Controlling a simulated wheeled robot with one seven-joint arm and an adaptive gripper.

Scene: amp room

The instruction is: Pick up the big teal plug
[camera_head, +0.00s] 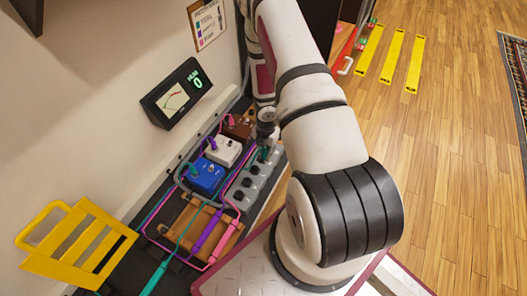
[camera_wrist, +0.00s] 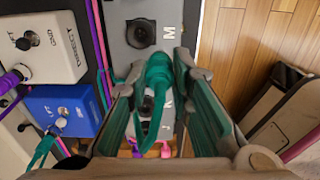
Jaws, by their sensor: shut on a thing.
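The big teal plug (camera_wrist: 156,82) is between the two fingers of my gripper (camera_wrist: 158,68) in the wrist view. It is over a grey box (camera_wrist: 128,12) with black round sockets and printed letters. In the head view the plug (camera_head: 263,153) shows small at the box's upper end, just below my gripper (camera_head: 268,136). My gripper is shut on the plug. Whether the plug's tip is still in a socket is hidden.
A blue pedal (camera_head: 207,176), a white pedal (camera_head: 223,150) and a brown pedal (camera_head: 238,127) stand left of the grey box, with pink, purple and teal cables around them. A yellow rack (camera_head: 75,240) is at the lower left. Wooden floor lies to the right.

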